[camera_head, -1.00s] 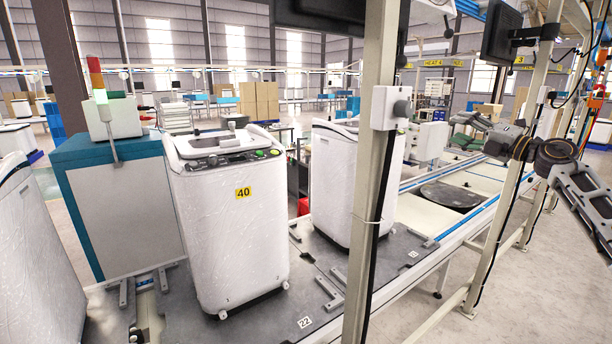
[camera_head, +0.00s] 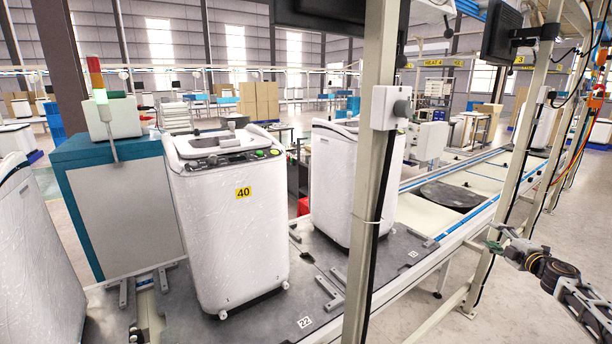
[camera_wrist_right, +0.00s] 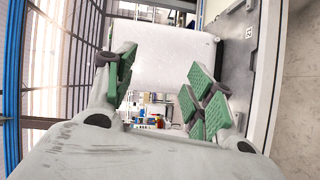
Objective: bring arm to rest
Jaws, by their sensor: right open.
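My right arm (camera_head: 555,270) comes in at the lower right of the head view. Its gripper (camera_head: 499,239) points left, beside a beige upright of the line frame; I cannot tell whether it touches it. In the right wrist view the gripper (camera_wrist_right: 162,85) is open, with green finger pads apart and nothing between them. A white washing machine (camera_wrist_right: 175,52) shows beyond the fingers. My left gripper is not in view.
A white washing machine tagged 40 (camera_head: 230,220) stands on the conveyor line, with another white machine (camera_head: 335,180) behind it. Bare floor (camera_head: 440,318) lies at the lower right.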

